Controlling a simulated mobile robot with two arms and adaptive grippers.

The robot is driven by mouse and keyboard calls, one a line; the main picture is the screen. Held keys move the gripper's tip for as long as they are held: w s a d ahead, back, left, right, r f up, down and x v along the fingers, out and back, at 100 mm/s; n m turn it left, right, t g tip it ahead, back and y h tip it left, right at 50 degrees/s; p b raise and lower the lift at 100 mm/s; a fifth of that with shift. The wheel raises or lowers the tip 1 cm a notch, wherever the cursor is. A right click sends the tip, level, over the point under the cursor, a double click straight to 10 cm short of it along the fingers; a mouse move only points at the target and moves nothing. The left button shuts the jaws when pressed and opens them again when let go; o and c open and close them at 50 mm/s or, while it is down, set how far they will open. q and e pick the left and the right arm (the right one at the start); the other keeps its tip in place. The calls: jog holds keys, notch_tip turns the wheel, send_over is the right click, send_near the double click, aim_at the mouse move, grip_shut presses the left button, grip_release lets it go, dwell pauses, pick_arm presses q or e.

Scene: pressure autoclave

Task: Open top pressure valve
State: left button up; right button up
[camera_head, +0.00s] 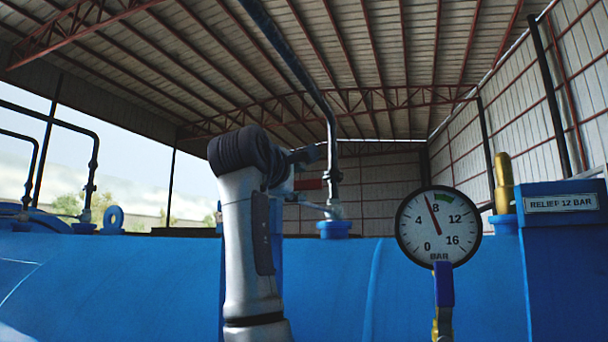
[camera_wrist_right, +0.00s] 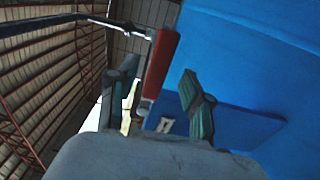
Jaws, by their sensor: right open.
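A red valve handle (camera_wrist_right: 162,62) shows in the wrist view between the two fingers of my right gripper (camera_wrist_right: 158,72), which is open. I cannot tell whether either finger touches the handle. In the head view my right arm rises in the middle, and my right gripper (camera_head: 305,157) points away to the right, partly hidden behind the wrist. A bit of the red handle (camera_head: 308,185) shows just below it, beside a dark vertical pipe (camera_head: 332,150) on top of the blue vessel (camera_head: 400,300). My left gripper is out of view.
A round pressure gauge (camera_head: 438,226) reads just below 8 bar. A blue-handled valve (camera_head: 444,284) stands below it. A brass relief valve (camera_head: 504,182) and a blue box labelled "RELIEF 12 BAR" (camera_head: 562,260) are at the right. More pipes (camera_head: 92,165) rise at the left.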

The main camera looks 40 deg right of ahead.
aim_at(303, 185)
jog(key=p+x, duration=0.1)
jog(key=x, duration=0.2)
jog(key=shift+w+d+r, duration=0.1)
jog(key=shift+w+d, duration=0.1)
jog(key=shift+d, duration=0.1)
jog(key=shift+w+d+p, duration=0.15)
jog(key=shift+d+p, duration=0.15)
jog(key=shift+c, duration=0.2)
grip_shut()
